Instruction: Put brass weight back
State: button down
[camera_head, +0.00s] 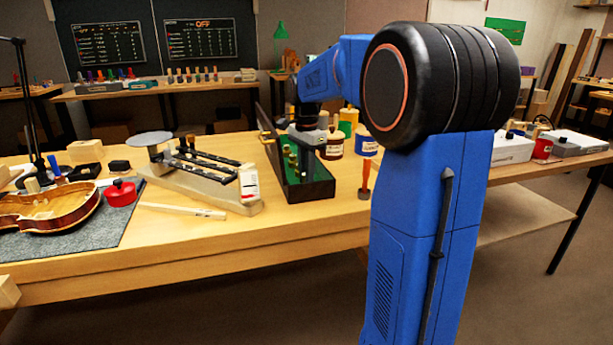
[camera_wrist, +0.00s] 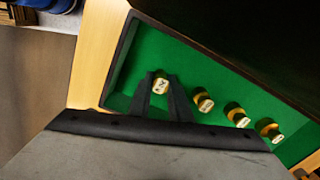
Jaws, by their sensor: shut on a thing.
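A brass weight (camera_wrist: 161,86) with a marked top is between my gripper's fingertips (camera_wrist: 160,92) in the wrist view. The fingers are shut on it, over the green lining of an open dark case (camera_wrist: 122,60). Whether the weight touches the lining, I cannot tell. Several other brass weights (camera_wrist: 204,101) stand in a row to its right, in the case. The fingertips and held weight are hard to make out there.
A balance scale (camera_head: 215,192) with a round pan stands left of the case. A violin body (camera_head: 45,212) and a red tin (camera_head: 121,193) lie on a grey mat further left.

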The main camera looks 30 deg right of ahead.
jog(key=shift+f, duration=0.1)
jog(key=c, duration=1.6)
grip_release()
jog(key=shift+c, duration=0.2)
notch_tip(320, 180, up, 12)
jog(key=s+a+f+n+t, duration=0.1)
jog(key=s+a+f+n, duration=0.1)
jog(key=s+a+n, duration=0.5)
jog(key=s+a+f+n+t, duration=0.2)
jog(key=s+a+f+n, duration=0.2)
jog(key=s+f, duration=0.5)
jog(key=s+a+f+n+t, duration=0.1)
jog(key=s+a+f+n, duration=0.4)
jog(key=s, duration=0.9)
notch_tip(320, 180, down, 4)
jog(key=shift+r+n+t, duration=0.1)
jog(key=shift+n+t, duration=0.3)
jog(key=shift+n, duration=0.4)
jog(key=shift+s, duration=0.1)
